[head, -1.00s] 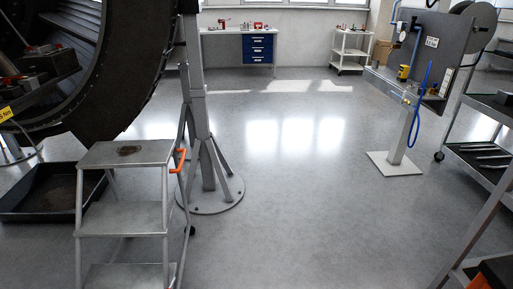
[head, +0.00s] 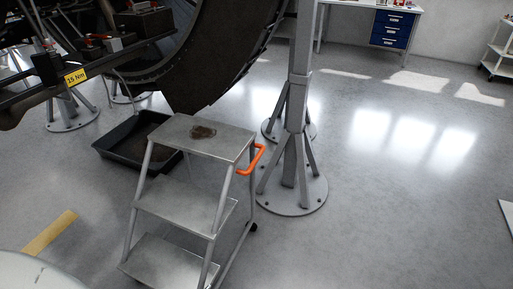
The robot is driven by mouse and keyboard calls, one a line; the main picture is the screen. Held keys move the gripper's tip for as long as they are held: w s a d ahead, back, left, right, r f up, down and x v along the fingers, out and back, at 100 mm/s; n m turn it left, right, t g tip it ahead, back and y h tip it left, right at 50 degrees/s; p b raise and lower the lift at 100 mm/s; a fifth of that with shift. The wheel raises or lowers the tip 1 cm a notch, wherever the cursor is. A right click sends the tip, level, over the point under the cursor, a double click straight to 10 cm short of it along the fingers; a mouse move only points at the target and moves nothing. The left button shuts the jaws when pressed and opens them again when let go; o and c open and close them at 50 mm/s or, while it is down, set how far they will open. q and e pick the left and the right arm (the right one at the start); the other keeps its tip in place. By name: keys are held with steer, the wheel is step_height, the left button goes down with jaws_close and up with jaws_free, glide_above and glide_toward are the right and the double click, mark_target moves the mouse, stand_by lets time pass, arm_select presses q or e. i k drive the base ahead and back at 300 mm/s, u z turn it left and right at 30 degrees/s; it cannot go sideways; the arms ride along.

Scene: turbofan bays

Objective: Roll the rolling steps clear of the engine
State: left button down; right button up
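The rolling steps (head: 190,207) are grey metal with three treads, in the lower left middle of the head view. A brown stain marks the top tread. An orange handle (head: 252,160) sticks out on the right side of the top, and a dark caster shows at the lower right leg. The steps stand on the floor just in front of the engine (head: 215,75), whose big dark ring fills the upper left. Neither of my grippers is in view.
A grey engine stand post (head: 297,130) with a round floor base stands right of the steps, close to the handle. A black drip tray (head: 112,155) lies behind the steps at left. Open floor spreads to the right. A blue drawer bench (head: 392,28) stands at the back.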

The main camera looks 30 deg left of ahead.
mark_target(156, 262)
steer(key=u, duration=0.8)
steer(key=i, duration=0.9)
steer(key=u, duration=1.05)
